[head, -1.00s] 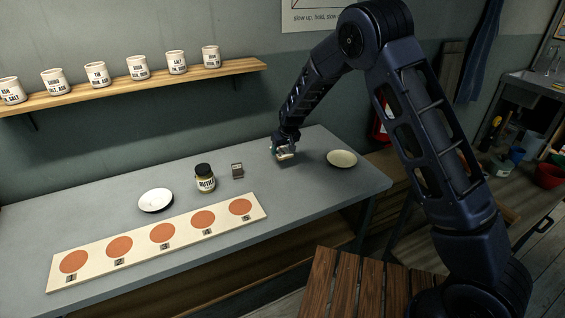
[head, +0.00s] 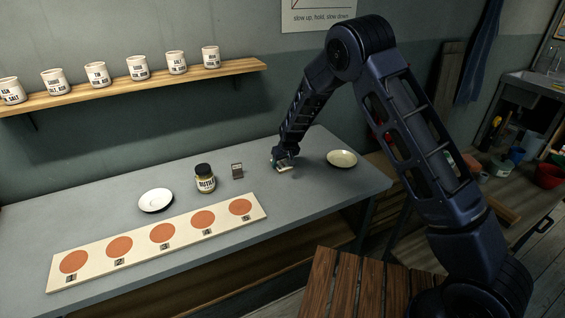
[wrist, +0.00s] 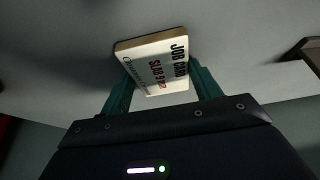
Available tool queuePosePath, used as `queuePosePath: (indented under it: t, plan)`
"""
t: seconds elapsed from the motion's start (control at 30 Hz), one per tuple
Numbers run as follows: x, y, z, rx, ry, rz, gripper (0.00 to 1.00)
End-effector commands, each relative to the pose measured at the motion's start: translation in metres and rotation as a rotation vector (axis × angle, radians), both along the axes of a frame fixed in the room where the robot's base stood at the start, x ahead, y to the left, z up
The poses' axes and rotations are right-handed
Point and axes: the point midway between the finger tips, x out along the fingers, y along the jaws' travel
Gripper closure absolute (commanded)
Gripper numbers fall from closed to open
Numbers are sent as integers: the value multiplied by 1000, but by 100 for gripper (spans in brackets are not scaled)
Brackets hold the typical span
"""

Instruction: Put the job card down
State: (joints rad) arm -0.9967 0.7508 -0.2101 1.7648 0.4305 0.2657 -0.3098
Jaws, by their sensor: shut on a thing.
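The job card (wrist: 157,62) is a pale block with "JOB CARD" lettering in dark and red print. My gripper (wrist: 158,88) is shut on it, with a teal finger at each side in the wrist view. In the head view the card (head: 285,169) shows small and pale under my gripper (head: 283,163), low over the grey table (head: 230,225). I cannot tell whether the card touches the tabletop.
A cream dish (head: 342,158) lies right of my gripper. A small dark stand (head: 237,170), a labelled jar (head: 204,178) and a white dish (head: 156,200) are to the left. A numbered board (head: 182,243) lies in front. Labelled pots fill the wall shelf (head: 140,84).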

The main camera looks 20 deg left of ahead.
Motion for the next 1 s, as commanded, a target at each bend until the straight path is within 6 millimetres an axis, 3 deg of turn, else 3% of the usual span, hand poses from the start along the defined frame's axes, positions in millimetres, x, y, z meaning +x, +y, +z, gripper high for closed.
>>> queuePosePath:
  t: [0.03,0.07,0.17,0.57,1.0]
  plan:
    - [0,0,-2,-1,1,0,60]
    - [0,0,-2,0,0,0,33]
    - [0,0,-1,0,0,0,15]
    - [-1,-1,6,1,-1,0,15]
    - [-20,-19,71,2,-1,0,15]
